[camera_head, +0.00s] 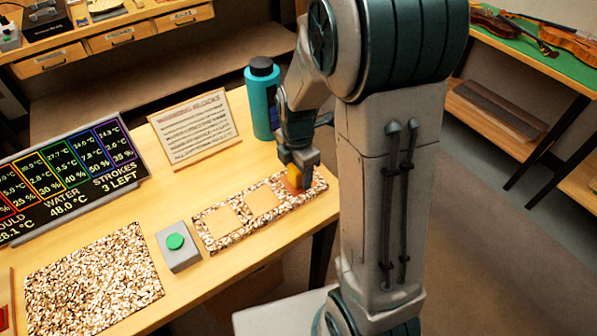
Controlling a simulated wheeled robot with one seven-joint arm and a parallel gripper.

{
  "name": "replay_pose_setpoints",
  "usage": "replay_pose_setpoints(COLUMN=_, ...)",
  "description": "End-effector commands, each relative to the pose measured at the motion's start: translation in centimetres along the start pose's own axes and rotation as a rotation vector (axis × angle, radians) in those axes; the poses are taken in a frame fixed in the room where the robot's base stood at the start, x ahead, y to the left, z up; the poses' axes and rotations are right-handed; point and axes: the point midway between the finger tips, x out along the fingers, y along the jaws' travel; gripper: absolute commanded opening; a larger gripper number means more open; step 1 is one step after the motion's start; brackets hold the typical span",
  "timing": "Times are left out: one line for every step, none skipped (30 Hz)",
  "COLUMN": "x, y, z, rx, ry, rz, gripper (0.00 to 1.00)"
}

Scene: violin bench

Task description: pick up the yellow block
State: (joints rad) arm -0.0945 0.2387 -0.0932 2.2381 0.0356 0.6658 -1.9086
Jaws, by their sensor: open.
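The yellow block (294,175), small and orange-yellow, is at the right end of a speckled strip (237,238) on the bench. An orange-red patch shows just below it. My gripper (299,168) is lowered over the right end of the strip, with its open fingers right at the block. The fingers and wrist hide part of the block. I cannot tell whether the fingers touch it or whether it rests on the patch.
Two pale squares (222,220) lie left of the block. A green button box (178,245), speckled mat (92,280) and display board (70,180) stand farther left. A teal bottle (261,100) and a "WARMING BLOCKS" card (194,127) stand behind.

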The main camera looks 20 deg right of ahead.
Motion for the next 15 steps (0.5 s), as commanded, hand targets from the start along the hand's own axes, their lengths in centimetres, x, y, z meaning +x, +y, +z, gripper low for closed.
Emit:
replay_pose_setpoints(x=-0.01, y=0.00, z=0.00, rx=0.000, ry=0.000, rz=0.000, gripper=0.62)
replay_pose_setpoints(x=-0.01, y=0.00, z=-0.01, rx=0.000, ry=0.000, rz=0.000, gripper=0.62)
replay_pose_setpoints(x=-0.01, y=0.00, z=-0.01, rx=0.000, ry=0.000, rz=0.000, gripper=0.62)
replay_pose_setpoints(x=-0.02, y=0.00, z=-0.01, rx=0.000, ry=0.000, rz=0.000, gripper=0.53)
replay_pose_setpoints(x=-0.02, y=0.00, z=-0.01, rx=0.000, ry=0.000, rz=0.000, gripper=0.45)
replay_pose_setpoints(x=-0.02, y=0.00, z=-0.01, rx=0.000, ry=0.000, rz=0.000, gripper=0.34)
replay_pose_setpoints(x=-0.03, y=0.00, z=-0.01, rx=0.000, ry=0.000, rz=0.000, gripper=0.26)
replay_pose_setpoints(x=-0.03, y=0.00, z=-0.01, rx=0.000, ry=0.000, rz=0.000, gripper=0.17)
replay_pose_setpoints(x=-0.03, y=0.00, z=-0.01, rx=0.000, ry=0.000, rz=0.000, gripper=0.14)
replay_pose_setpoints(x=-0.03, y=0.00, z=0.00, rx=0.000, ry=0.000, rz=0.000, gripper=0.14)
replay_pose_setpoints(x=-0.04, y=0.01, z=0.00, rx=0.000, ry=0.000, rz=0.000, gripper=0.14)
replay_pose_setpoints(x=-0.04, y=0.00, z=0.00, rx=0.000, ry=0.000, rz=0.000, gripper=0.14)
replay_pose_setpoints(x=-0.04, y=0.01, z=0.00, rx=0.000, ry=0.000, rz=0.000, gripper=0.14)
replay_pose_setpoints(x=-0.04, y=0.01, z=0.00, rx=0.000, ry=0.000, rz=0.000, gripper=0.14)
replay_pose_setpoints(x=-0.05, y=0.01, z=0.00, rx=0.000, ry=0.000, rz=0.000, gripper=0.14)
